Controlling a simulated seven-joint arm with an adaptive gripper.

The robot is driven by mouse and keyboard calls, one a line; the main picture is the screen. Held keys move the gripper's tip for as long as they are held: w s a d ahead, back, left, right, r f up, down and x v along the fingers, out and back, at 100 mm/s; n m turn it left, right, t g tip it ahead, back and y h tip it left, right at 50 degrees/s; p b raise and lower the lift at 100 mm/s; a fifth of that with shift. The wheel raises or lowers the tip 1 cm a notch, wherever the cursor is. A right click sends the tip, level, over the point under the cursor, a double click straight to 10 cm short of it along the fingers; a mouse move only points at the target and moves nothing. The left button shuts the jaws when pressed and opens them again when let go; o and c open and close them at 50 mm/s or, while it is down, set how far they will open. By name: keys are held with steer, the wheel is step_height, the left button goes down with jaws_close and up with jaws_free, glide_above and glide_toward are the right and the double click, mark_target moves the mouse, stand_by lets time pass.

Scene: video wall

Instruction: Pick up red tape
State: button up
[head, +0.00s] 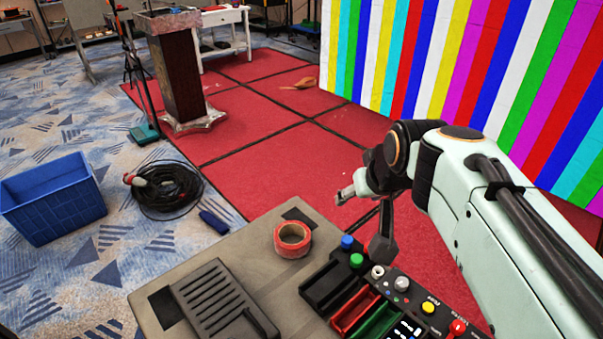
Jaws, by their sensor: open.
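The red tape (292,250) is a roll lying flat on the grey table (225,250), near its far edge. Its side is red and its top and inner ring look tan. My gripper (362,220) hangs in the air to the right of the tape, apart from it and near the table's far right corner. It is open and nothing shows between its fingers. My wrist hides part of the gripper.
A dark ribbed device (215,300) lies left of the tape. A black control panel (395,300) with coloured knobs and red and green trays stands to the right. A blue crate (50,200) and coiled cable (168,192) are on the floor.

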steer(key=w+a+f+n, duration=0.1)
steer(key=w+a, duration=0.1)
steer(key=w, duration=0.4)
steer(key=w+a+f, duration=0.2)
steer(key=w, duration=0.3)
steer(key=n+g+y, duration=0.1)
steer(key=n, duration=0.1)
glide_above(278, 241)
steer(key=w+d, duration=0.1)
steer(key=d, duration=0.2)
step_height(278, 241, down, 18)
steer(key=f, duration=0.2)
steer(key=s+a+f+g, duration=0.1)
steer(key=f, duration=0.2)
steer(key=s+a+f+g, duration=0.1)
steer(key=f, duration=0.2)
steer(key=shift+s+f, duration=0.2)
steer(key=shift+s, duration=0.05)
steer(key=x, duration=0.4)
steer(key=shift+w+a+f, duration=0.1)
steer(key=shift+w+f, duration=0.05)
steer(key=shift+f, duration=0.2)
steer(key=shift+w+a+f, duration=0.15)
steer(key=shift+w+f, duration=0.1)
steer(key=shift+f, duration=0.4)
jaws_close()
